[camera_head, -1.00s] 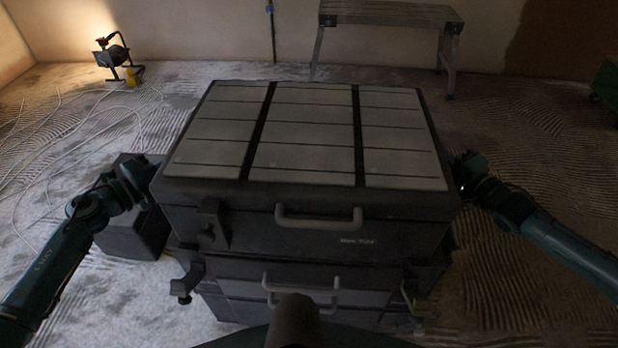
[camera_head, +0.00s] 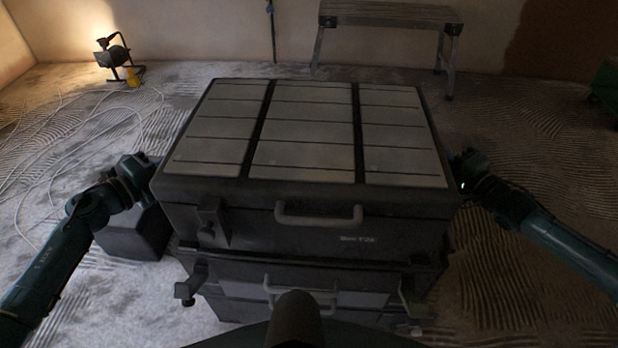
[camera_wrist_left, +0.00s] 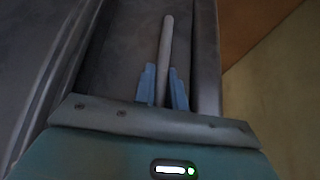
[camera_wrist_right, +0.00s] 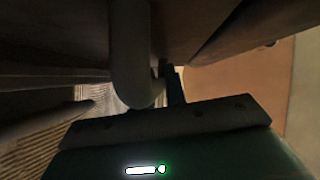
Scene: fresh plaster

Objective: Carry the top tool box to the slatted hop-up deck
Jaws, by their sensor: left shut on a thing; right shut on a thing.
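The top tool box (camera_head: 340,225) is a large dark case with pale grey lid panels and a front handle, level above the stack. My left gripper (camera_head: 152,168) is at its left side, and in the left wrist view its blue fingers (camera_wrist_left: 163,88) are shut around a grey handle bar (camera_wrist_left: 166,45). My right gripper (camera_head: 458,170) is at its right side, shut on a grey handle (camera_wrist_right: 130,60); one finger is mostly hidden in the right wrist view. The slatted hop-up deck (camera_head: 390,14) stands on metal legs at the back wall.
More dark tool boxes (camera_head: 245,291) are stacked beneath the top one. A dark case (camera_head: 135,235) lies on the floor at left. A lit work lamp (camera_head: 115,58) and loose pale cable (camera_head: 75,125) are at back left. A green object (camera_head: 605,80) is at the right edge.

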